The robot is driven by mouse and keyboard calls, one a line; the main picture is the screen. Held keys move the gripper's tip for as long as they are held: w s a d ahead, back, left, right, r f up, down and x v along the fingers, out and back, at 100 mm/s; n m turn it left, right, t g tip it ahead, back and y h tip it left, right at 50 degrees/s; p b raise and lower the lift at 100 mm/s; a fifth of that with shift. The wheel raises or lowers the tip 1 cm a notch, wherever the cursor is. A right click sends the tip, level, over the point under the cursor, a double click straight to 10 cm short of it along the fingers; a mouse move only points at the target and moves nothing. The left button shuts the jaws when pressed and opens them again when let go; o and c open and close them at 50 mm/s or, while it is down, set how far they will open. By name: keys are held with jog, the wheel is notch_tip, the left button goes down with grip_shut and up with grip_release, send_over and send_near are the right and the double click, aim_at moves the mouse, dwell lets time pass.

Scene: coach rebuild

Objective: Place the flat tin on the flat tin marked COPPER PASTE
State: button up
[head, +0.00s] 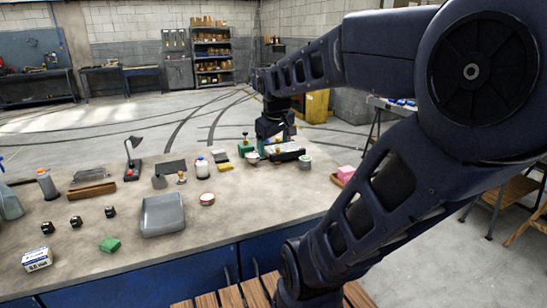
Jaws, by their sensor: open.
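A low round tin (207,198) with a reddish side and pale lid sits on the bench, right of the grey tray. No lettering is readable, so I cannot tell which tin is marked COPPER PASTE. My gripper (268,150) is open, low over the far part of the bench among small items. Its fingertips are small and partly lost against these items, and I cannot tell whether they touch anything.
The bench (250,205) holds a grey tray (162,214), a green block (110,244), a small carton (37,259), several dark small blocks, a white bottle (202,167) and a lamp (132,160). Clear bench lies right of the reddish tin.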

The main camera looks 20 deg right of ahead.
jog(key=s+a+f+m+y, duration=0.1)
jog(key=s+a+m, duration=0.2)
jog(key=s, duration=0.3)
jog(key=shift+s+f+m, duration=0.2)
jog(key=shift+s+m, duration=0.1)
jog(key=shift+s, duration=0.05)
